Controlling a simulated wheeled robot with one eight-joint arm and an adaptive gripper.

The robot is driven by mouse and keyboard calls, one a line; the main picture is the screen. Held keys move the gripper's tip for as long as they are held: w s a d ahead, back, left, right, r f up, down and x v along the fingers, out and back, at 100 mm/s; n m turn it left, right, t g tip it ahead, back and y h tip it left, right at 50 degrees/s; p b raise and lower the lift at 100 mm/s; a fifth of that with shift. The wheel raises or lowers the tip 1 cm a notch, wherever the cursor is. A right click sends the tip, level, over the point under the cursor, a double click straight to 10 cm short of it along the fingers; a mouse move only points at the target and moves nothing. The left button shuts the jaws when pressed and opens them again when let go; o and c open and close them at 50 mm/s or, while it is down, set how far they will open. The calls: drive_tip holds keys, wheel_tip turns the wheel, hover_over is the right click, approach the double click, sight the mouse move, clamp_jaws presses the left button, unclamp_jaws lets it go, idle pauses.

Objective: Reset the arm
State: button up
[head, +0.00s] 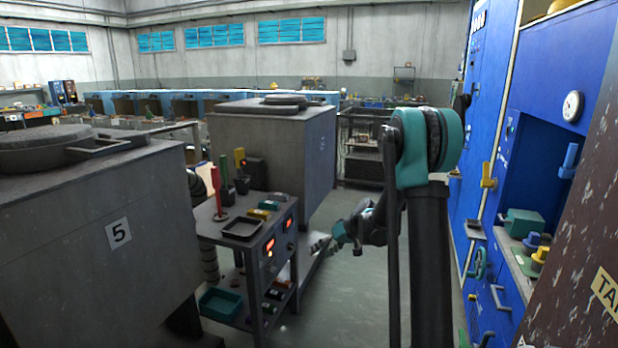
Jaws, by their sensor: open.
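My arm rises in front of the head camera, with a teal and black joint at the top right of centre and dark links hanging below it. My gripper (328,246) points left and downward, near the right side of a grey workbench (285,222). It is small in view and appears open, with nothing visible between its fingers. The arm link hides part of the floor and background.
A blue panel (540,150) with a gauge, valves and handles lines the right side. A rusty brown slab (575,250) is close at right. The floor (345,300) between is clear.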

drive_tip(key=s+d+m+h, duration=0.1)
drive_tip(key=s+d, duration=0.3)
drive_tip(key=s, duration=0.7)
drive_tip(key=s+d+m+h, duration=0.2)
drive_tip(key=s+d+h, duration=0.2)
drive_tip(key=s, duration=0.8)
drive_tip(key=s+d+m+t+h, duration=0.1)
drive_tip(key=s+d+h, duration=0.1)
drive_tip(key=s+d, duration=0.4)
drive_tip(key=s+r, duration=0.1)
drive_tip(key=s, duration=0.4)
drive_tip(key=shift+s, duration=0.25)
